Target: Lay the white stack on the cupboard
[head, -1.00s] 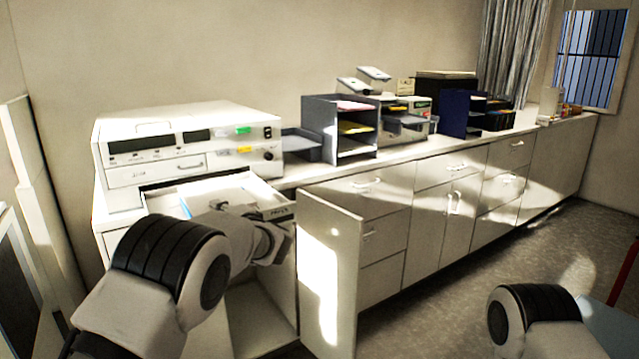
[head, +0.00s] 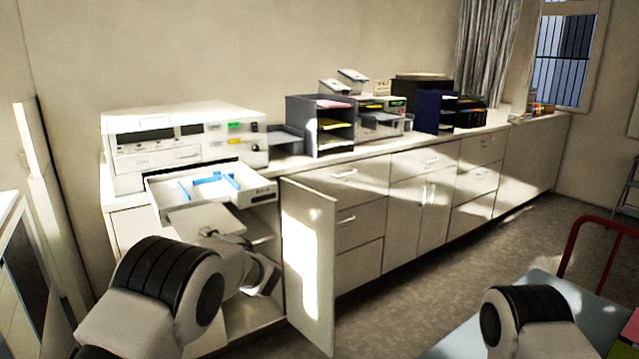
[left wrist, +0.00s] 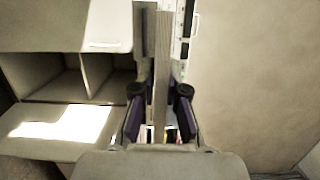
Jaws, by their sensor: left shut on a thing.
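The white stack (head: 190,218) is a flat, pale slab in my left gripper (head: 216,237), in front of the open drawer of the white machine. The left wrist view shows it edge-on as a narrow grey strip (left wrist: 162,60) between the dark fingers of that gripper (left wrist: 160,108), which are shut on it. My arm hides part of the stack and gripper in the head view. The cupboard (head: 365,215) is a long, pale counter unit along the wall, with one door (head: 308,250) standing open. My right gripper is out of view; only part of that arm shows.
The white machine (head: 180,132) stands on the cupboard's left end; its pulled-out drawer (head: 256,193) holds blue strips. A grey letter tray (head: 303,128) and other office things crowd the top to the right. A red rail (head: 572,240) stands at right.

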